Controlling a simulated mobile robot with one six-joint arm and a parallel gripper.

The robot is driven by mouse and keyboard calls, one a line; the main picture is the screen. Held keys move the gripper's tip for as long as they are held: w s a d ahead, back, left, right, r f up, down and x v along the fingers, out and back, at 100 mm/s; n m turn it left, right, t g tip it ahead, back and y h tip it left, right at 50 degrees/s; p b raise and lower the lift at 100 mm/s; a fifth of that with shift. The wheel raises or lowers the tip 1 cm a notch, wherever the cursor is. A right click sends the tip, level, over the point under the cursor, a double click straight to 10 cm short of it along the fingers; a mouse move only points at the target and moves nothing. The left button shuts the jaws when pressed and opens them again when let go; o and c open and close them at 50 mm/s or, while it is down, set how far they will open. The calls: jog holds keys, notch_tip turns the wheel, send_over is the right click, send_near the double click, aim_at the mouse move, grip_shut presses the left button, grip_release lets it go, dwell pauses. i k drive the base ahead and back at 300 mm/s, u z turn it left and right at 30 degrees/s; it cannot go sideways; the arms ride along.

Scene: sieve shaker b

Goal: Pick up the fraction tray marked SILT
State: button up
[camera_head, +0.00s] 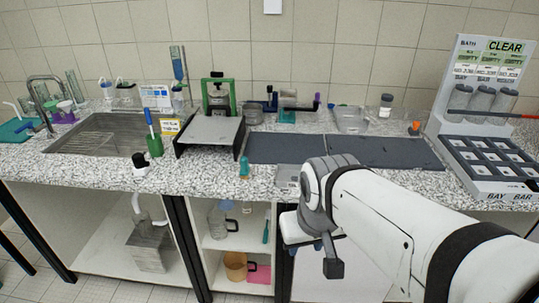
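No marking reading SILT is legible in the head view. A small grey tray (287,176) lies at the counter's front edge, partly hidden behind my arm. A larger clear or metal tray (351,119) stands at the back, right of centre. I cannot tell whether either is the SILT tray. My gripper (318,246) hangs in front of the counter, below its top, pointing down. It appears to touch nothing. Its fingers are small and partly hidden, so I cannot tell whether they are open.
Dark mats (388,152) lie on the speckled counter. A rack (490,165) with BATH, CLEAR and BAY BAR signs stands at the right. A green-framed device (218,92), sink (112,134) and green holder (155,146) are at the left. Open shelves (238,243) are below.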

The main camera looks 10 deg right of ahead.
aim_at(287, 176)
jog(key=z, duration=0.1)
jog(key=i, duration=0.9)
jog(key=u, duration=0.05)
